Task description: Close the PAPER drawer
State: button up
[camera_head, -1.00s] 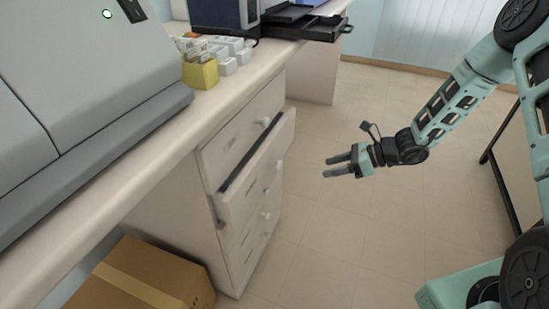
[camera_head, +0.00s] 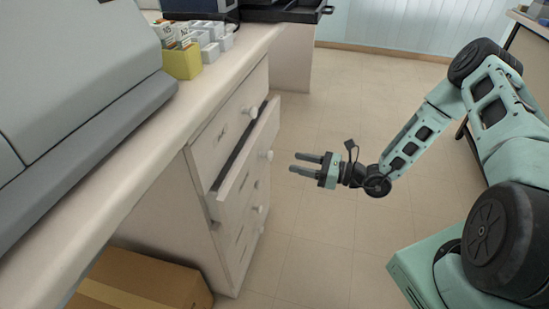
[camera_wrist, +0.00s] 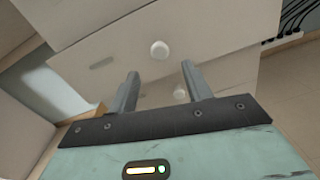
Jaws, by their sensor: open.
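A white drawer (camera_head: 247,160) is pulled partway out of the cabinet under the counter, second from the top. It has a round white knob (camera_head: 267,156) on its front; its label is too small to read. My gripper (camera_head: 293,162) is open and empty, to the right of the drawer front and apart from it, with its fingers pointing toward it. In the wrist view, a white front (camera_wrist: 120,50) with a round knob (camera_wrist: 159,50) lies just beyond the two open fingers (camera_wrist: 160,70). A second knob (camera_wrist: 180,94) shows between them.
The top drawer (camera_head: 228,125) and the lower drawers look shut. A cardboard box (camera_head: 140,282) stands on the floor left of the cabinet. A yellow holder (camera_head: 182,64) and a large grey machine (camera_head: 75,70) stand on the counter. The floor right of the cabinet is clear.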

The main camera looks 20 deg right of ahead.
aim_at(272, 156)
jog(key=x, duration=0.8)
jog(key=shift+a+b, duration=0.1)
jog(key=shift+b, duration=0.3)
